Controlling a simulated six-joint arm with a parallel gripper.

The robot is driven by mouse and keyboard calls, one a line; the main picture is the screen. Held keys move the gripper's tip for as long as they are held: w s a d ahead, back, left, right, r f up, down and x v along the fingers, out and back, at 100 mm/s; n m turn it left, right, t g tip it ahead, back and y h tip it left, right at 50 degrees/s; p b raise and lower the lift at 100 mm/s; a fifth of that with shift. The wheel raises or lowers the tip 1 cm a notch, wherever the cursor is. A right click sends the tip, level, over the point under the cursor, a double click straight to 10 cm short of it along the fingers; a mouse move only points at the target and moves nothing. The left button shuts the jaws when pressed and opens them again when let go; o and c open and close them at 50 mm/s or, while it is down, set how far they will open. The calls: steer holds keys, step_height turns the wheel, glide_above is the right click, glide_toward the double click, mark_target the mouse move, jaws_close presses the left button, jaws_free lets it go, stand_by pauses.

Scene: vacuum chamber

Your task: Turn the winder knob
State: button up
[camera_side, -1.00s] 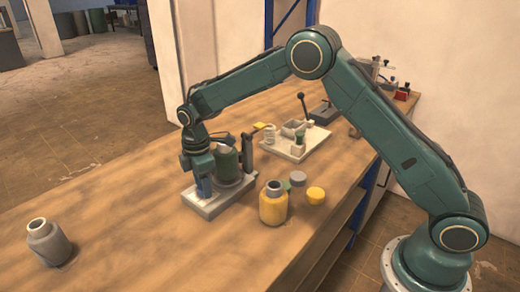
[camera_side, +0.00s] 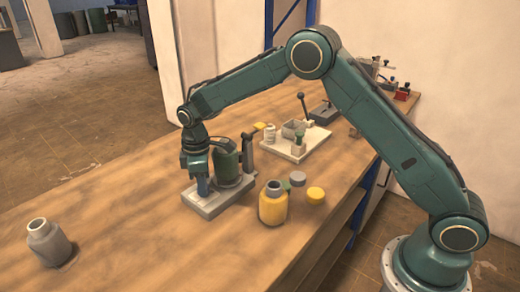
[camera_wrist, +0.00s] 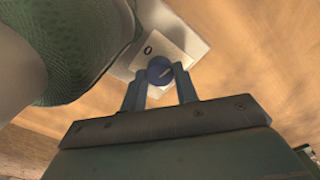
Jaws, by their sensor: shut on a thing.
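The plate also shows in the side view (camera_side: 212,211), on the bench. My gripper (camera_wrist: 160,80) points down at the knob, with one finger on each side of it, and is shut on it. In the side view my gripper (camera_side: 202,190) is low over the near left part of the plate; the knob is hard to tell from the fingers there. A green vessel (camera_side: 228,168) stands on the plate right beside my gripper and fills the wrist view's upper left.
A dark upright post (camera_side: 247,154) stands at the plate's right end. A grey jar (camera_side: 48,242) is far left.

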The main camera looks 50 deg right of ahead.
stand_by(0.4)
steer(key=o, duration=1)
steer(key=shift+r, duration=0.1)
step_height(320, 180, up, 14)
steer(key=shift+f, duration=0.15)
